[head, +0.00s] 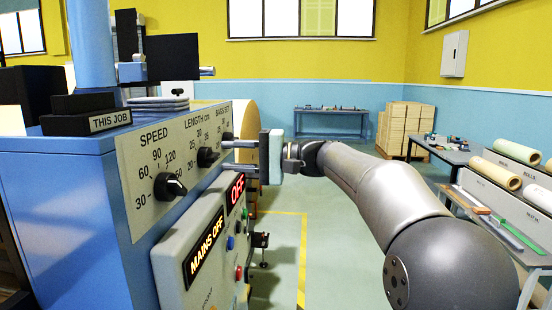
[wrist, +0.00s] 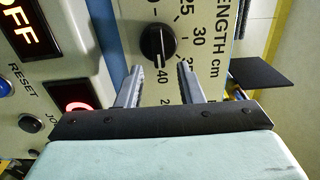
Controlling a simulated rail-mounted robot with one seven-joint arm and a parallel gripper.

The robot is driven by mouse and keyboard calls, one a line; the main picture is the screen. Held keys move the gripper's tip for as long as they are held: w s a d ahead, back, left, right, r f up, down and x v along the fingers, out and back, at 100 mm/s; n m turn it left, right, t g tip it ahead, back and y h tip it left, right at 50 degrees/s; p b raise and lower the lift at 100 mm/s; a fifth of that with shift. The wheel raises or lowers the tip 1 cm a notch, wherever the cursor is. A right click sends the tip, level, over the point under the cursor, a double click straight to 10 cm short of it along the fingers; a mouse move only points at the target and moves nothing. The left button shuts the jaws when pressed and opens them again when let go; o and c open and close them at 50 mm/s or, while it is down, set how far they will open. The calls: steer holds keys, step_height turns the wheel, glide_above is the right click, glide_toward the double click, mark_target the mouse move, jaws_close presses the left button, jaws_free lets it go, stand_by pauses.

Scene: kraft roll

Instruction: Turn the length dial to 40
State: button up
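The length dial (head: 208,157) is a round black knob on the pale panel of the blue machine, under the print LENGTH cm.
The speed dial (head: 169,186) is on the same panel, nearer to the head camera. A control box (head: 196,258) with lit MAINS OFF and OFF signs juts out below. Open floor lies to the right of the machine.

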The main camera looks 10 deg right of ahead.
steer(key=b+v, duration=0.2)
steer(key=v, duration=1.3)
steer(key=shift+d, duration=0.4)
steer(key=shift+s, duration=0.1)
steer(key=s+a+f+g+h, duration=0.1)
steer(key=s+a+f+h, duration=0.15)
steer(key=f, duration=0.35)
steer(key=s+a+f+m+g+h, duration=0.1)
steer(key=s+a+f+h, duration=0.15)
steer(key=f, duration=0.35)
steer(key=s+a+f+g+h, duration=0.1)
steer(key=s+a+f+h, duration=0.15)
steer(key=a+f, duration=0.2)
steer(key=s+d+f+n+h, duration=0.2)
steer(key=s+f+h, duration=0.3)
steer(key=s+f, duration=0.5)
steer(key=s+d+f+n+g+h+p, duration=0.1)
steer(key=s+d+f+h, duration=0.3)
steer(key=s+f, duration=0.6)
steer(key=shift+s+d+f+n+g+h, duration=0.35)
steer(key=shift+s+n, duration=0.3)
steer(key=shift+n, duration=0.25)
